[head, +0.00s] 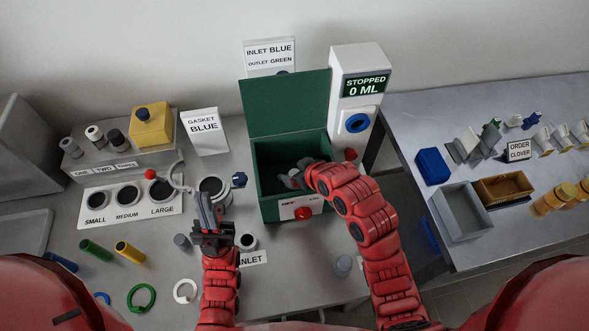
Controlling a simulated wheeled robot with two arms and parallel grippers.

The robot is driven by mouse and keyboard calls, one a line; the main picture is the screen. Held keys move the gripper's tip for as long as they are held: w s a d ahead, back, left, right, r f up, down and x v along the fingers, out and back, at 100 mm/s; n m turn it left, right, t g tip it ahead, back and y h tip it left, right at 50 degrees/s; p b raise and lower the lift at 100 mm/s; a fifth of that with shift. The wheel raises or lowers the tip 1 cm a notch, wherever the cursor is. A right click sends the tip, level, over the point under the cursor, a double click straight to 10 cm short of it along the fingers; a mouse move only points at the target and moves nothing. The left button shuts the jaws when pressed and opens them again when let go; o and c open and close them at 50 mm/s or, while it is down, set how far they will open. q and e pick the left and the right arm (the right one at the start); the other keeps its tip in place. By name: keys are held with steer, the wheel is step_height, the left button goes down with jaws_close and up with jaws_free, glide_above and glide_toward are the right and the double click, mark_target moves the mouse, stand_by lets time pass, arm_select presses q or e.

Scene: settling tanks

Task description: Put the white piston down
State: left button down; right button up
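A white-topped cylinder (95,135), which looks like the white piston, stands on the grey rack (160,158) at the back left, between a grey and a black one. No gripper is near it. My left gripper (204,205) is beside a grey cylinder with a dark opening (215,188); its fingers are seen from behind, and whether they hold anything is unclear. My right gripper (293,178) reaches into the open green box (265,204); its fingertips are small and partly hidden, so I cannot tell if they grip something.
A plate with SMALL, MEDIUM and LARGE holes (98,216) lies at left. Green and yellow cylinders (130,252) and rings (141,297) lie in front. A machine reading STOPPED 0 ML (363,90) stands behind the box. A second table (470,105) at right holds bins.

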steer(key=shift+r, duration=0.1)
steer(key=shift+r+p, duration=0.35)
steer(key=shift+p, duration=0.15)
steer(key=shift+r+p, duration=0.5)
steer(key=shift+r, duration=0.05)
steer(key=shift+s+d+b, duration=0.3)
steer(key=shift+b, duration=0.45)
steer(key=p+v, duration=0.8)
steer(key=v, duration=0.3)
steer(key=shift+f, duration=0.1)
